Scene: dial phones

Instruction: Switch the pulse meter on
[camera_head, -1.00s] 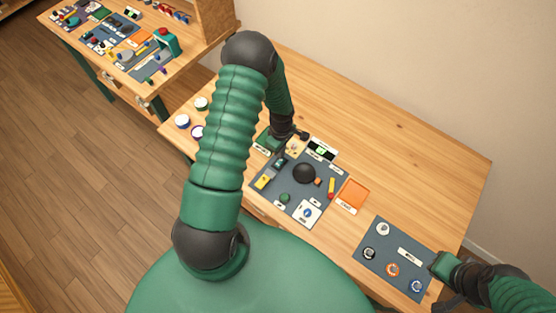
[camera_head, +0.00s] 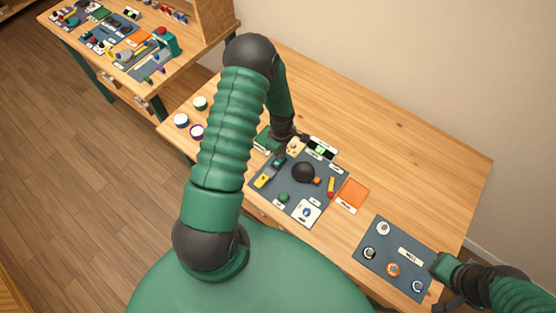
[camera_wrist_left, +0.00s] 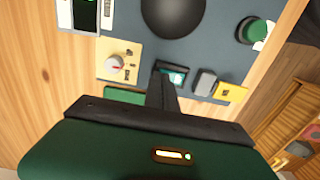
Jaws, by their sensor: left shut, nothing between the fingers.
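A dark device with a lit green display (camera_head: 321,147), also in the left wrist view (camera_wrist_left: 85,12), stands at the mat's far edge. A small teal screen (camera_wrist_left: 174,75) sits beside a grey block (camera_wrist_left: 205,81) and a yellow part (camera_wrist_left: 231,93); I cannot tell which of these is the pulse meter. A cream panel with a knob (camera_wrist_left: 116,63) lies left of the fingers. My left gripper (camera_wrist_left: 162,82) is shut and empty, its tips over or near the teal screen; contact is unclear. My right gripper (camera_head: 441,268) is at the right mat; its fingers are unclear.
The dark mat (camera_head: 265,203) also holds a black dome (camera_head: 303,172) and a green button (camera_head: 284,197). An orange pad (camera_head: 352,194) lies beside it. A second mat (camera_head: 377,226) carries several round dials. The table's back (camera_head: 400,150) is clear.

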